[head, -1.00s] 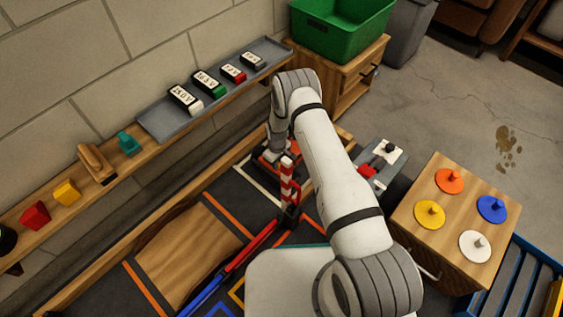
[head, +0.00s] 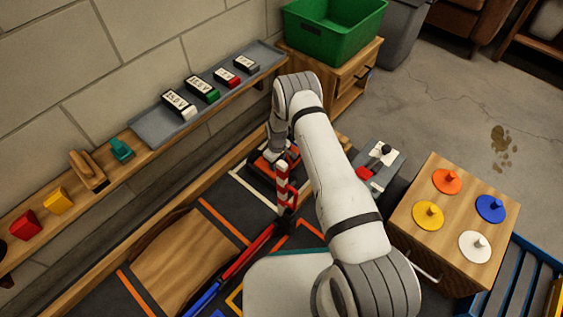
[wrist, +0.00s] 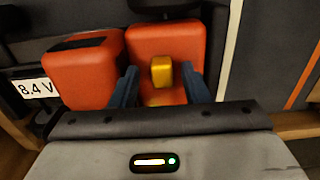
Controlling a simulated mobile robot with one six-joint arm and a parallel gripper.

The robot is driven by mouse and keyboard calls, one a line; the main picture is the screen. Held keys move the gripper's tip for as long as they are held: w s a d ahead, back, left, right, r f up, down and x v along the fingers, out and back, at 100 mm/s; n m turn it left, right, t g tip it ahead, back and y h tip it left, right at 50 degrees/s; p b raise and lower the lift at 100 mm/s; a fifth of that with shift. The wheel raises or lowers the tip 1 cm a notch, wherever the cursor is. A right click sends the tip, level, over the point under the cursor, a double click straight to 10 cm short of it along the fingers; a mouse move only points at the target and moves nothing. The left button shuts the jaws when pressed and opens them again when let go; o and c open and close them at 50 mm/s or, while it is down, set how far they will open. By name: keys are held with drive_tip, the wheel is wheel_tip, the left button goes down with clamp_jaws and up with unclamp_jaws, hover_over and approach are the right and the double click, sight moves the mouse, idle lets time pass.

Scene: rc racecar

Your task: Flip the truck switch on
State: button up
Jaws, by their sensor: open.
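The truck shows as orange-red bodywork (wrist: 85,72) in the wrist view, with a yellow switch (wrist: 161,72) on an orange panel. My gripper (wrist: 161,84) is open, its two dark blue fingers on either side of the yellow switch, with nothing held. I cannot tell whether the fingers touch the panel. In the head view, the orange truck (head: 262,163) is low by the wall, mostly hidden behind my arm. The switch is hidden there.
An 8.4 V label (wrist: 35,88) is beside the truck. A red-and-white striped barrier post (head: 282,180) stands close to my arm. A shelf (head: 150,132) with battery packs runs along the wall. A wooden cabinet (head: 410,205) with coloured discs stands at right.

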wheel_tip(320, 180, up, 8)
drive_tip(key=p, duration=0.3)
drive_tip(key=shift+f, duration=0.1)
idle(0.4)
drive_tip(key=s+d+r+m+p, duration=0.15)
drive_tip(key=r+p, duration=0.35)
drive_tip(key=r, duration=1.2)
drive_tip(key=s+d+r+m+t+p, duration=0.1)
drive_tip(key=s+d+r+p, duration=0.35)
drive_tip(key=r, duration=1.15)
drive_tip(key=r+m+p, duration=0.2)
drive_tip(key=r+p, duration=0.5)
drive_tip(key=r, duration=1)
drive_tip(key=s+d+r+m+p, duration=0.2)
drive_tip(key=s+r+p, duration=0.6)
drive_tip(key=s+r, duration=0.5)
drive_tip(key=s+d+r+m+t+p, duration=0.1)
drive_tip(key=s+d+r+p, duration=0.3)
drive_tip(key=s+r+p, duration=0.5)
drive_tip(key=s+r, duration=0.2)
drive_tip(key=r, duration=0.3)
drive_tip(key=s+r+m, duration=0.1)
drive_tip(key=s+r, duration=0.2)
drive_tip(key=r, duration=0.2)
drive_tip(key=shift+s+r+t, duration=0.15)
drive_tip(key=shift+s+t, duration=0.15)
drive_tip(key=shift+m, duration=0.25)
